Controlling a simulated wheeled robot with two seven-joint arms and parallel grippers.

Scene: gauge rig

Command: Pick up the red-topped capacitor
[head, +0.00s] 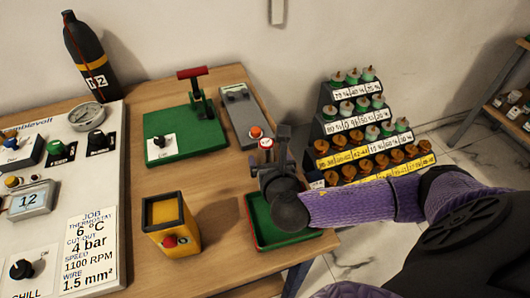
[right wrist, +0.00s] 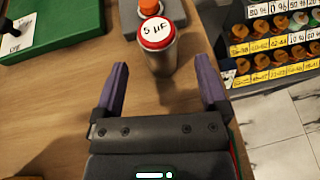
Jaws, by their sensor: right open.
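The capacitor (right wrist: 158,52) is a silver upright cylinder with a red-rimmed white top marked "5 uF". In the head view its red and white top (head: 266,143) shows just beyond my right gripper, which hides part of its body. My right gripper (right wrist: 161,68) is open and empty. Its two purple fingers point toward the capacitor, which stands ahead of the gap between the fingertips, roughly centred. My left gripper is not in view.
A grey box with an orange button (head: 255,132) stands just behind the capacitor. A green press (head: 185,135) is to the left, and a yellow box (head: 170,222) stands nearer. A red-rimmed green tray (head: 262,243) lies under my right arm. A tiered rack (head: 328,128) stands right.

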